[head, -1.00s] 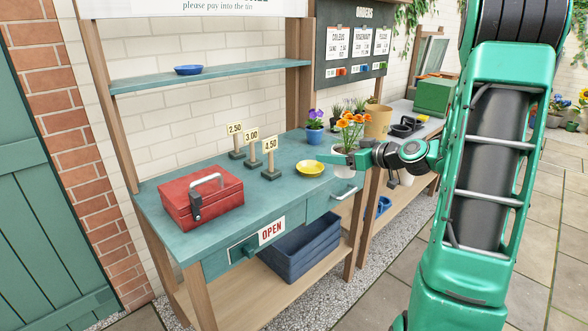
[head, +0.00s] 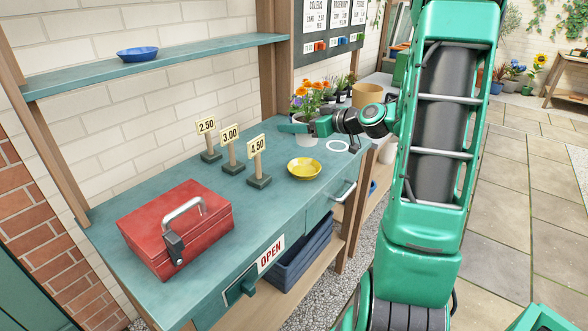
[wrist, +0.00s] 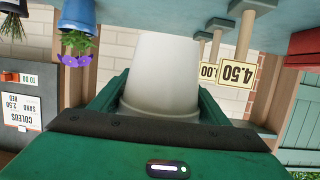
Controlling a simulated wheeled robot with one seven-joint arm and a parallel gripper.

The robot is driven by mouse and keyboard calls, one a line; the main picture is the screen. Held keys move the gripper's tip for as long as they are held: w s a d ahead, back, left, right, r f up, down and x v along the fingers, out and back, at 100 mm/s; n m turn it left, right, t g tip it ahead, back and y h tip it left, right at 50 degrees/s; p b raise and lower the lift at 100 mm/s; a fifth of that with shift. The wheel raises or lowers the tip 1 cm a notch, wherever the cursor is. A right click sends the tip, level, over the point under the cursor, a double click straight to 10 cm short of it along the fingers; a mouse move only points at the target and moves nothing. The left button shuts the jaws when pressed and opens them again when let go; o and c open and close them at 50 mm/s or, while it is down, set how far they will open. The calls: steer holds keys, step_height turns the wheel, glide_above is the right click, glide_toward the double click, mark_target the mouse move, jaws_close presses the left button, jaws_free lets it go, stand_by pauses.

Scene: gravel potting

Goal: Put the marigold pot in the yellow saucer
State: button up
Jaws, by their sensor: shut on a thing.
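The marigold pot (head: 307,139) is a white tapered pot with orange flowers, towards the back right of the teal counter (head: 262,212). My gripper (head: 306,128) is shut on the pot's sides. In the wrist view, upside down, the white pot (wrist: 160,65) fills the space between my green fingers (wrist: 161,90), and its flowers are out of sight. I cannot tell how far its base is above the counter. The yellow saucer (head: 304,169) lies empty on the counter, nearer than the pot and apart from it.
Price signs (head: 231,150) stand left of the saucer, and a red cash box (head: 177,225) is farther left.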

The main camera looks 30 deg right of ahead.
steer(key=shift+w+a, duration=0.2)
steer(key=shift+a, duration=0.05)
glide_above(295, 166)
steer(key=shift+f, duration=4.95)
steer(key=shift+a+f, duration=0.1)
steer(key=shift+f, duration=0.2)
steer(key=o, duration=1.4)
steer(key=shift+r, duration=0.3)
steer(key=v, duration=1.2)
